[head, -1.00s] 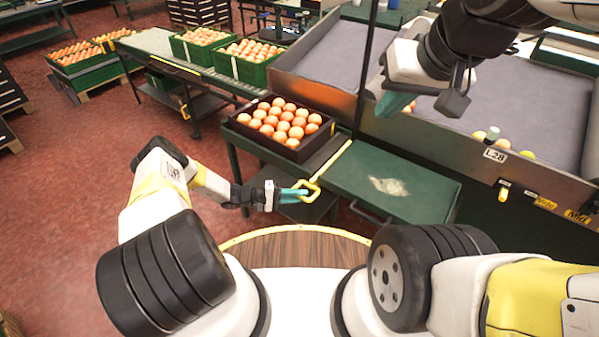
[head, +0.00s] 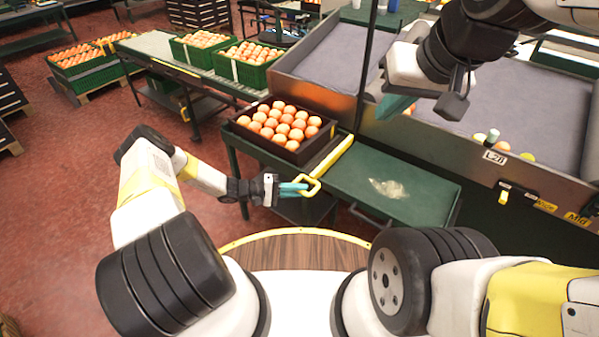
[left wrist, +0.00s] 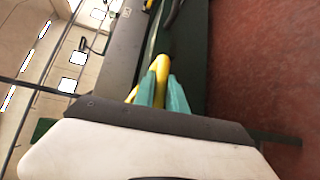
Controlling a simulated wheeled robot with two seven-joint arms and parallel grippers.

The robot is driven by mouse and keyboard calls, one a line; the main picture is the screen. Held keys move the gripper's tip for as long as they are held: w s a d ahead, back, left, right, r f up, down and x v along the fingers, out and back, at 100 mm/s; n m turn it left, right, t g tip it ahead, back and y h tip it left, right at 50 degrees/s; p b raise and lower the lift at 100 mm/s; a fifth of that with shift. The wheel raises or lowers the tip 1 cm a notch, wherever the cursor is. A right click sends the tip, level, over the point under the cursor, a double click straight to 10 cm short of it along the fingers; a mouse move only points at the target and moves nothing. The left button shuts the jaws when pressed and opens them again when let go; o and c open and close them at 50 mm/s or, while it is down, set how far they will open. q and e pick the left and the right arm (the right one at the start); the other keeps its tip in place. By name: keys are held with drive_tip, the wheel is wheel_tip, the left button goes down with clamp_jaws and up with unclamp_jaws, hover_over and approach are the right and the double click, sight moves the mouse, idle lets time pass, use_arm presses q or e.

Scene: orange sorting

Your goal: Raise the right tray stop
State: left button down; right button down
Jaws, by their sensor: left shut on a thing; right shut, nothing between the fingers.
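The right tray stop (head: 334,158) is a yellow bar between the dark crate of oranges (head: 234,124) and the green table top (head: 425,200). It stands slightly proud of the table, with a yellow loop handle (head: 314,188) at its near end. My left gripper (head: 297,188) is shut on this handle with its teal fingers. My right gripper (head: 396,106) is shut and empty, raised over the edge of the grey sorting bed.
The grey sorting bed (head: 540,110) with a metal side wall is at right, with a few fruits near its edge. Green crates of oranges (head: 246,72) stand on a conveyor at the back left. A dark pole rises behind the crate.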

use_arm(q)
drive_tip(key=c, duration=1.4)
unclamp_jaws()
drive_tip(key=shift+r, duration=0.3)
drive_tip(key=shift+o, duration=0.2)
drive_tip(key=shift+a, duration=0.1)
drive_tip(key=v, duration=0.7)
drive_tip(key=shift+a, duration=0.4)
drive_tip(key=s+a+r+m+g+y, duration=0.1)
drive_tip(key=s+r+m+y, duration=0.15)
drive_tip(key=r, duration=0.85)
drive_tip(key=s+a+r+m+g+y, duration=0.15)
drive_tip(key=r+y, duration=0.25)
drive_tip(key=r, duration=0.6)
drive_tip(key=s+r+m+g+y, duration=0.1)
drive_tip(key=s+r+y, duration=0.25)
drive_tip(key=r, duration=0.75)
drive_tip(key=s+a+r+t+y, duration=0.1)
drive_tip(key=s+r+t+y, duration=0.1)
drive_tip(key=s+r, duration=0.6)
drive_tip(key=s+a+r+n+t+y, duration=0.1)
drive_tip(key=s+r+t, duration=0.4)
drive_tip(key=s, duration=0.5)
wheel_tip(320, 180, up, 3)
drive_tip(key=shift+a+f+y, duration=0.1)
drive_tip(key=shift+a+y, duration=0.3)
drive_tip(key=shift+a, duration=0.3)
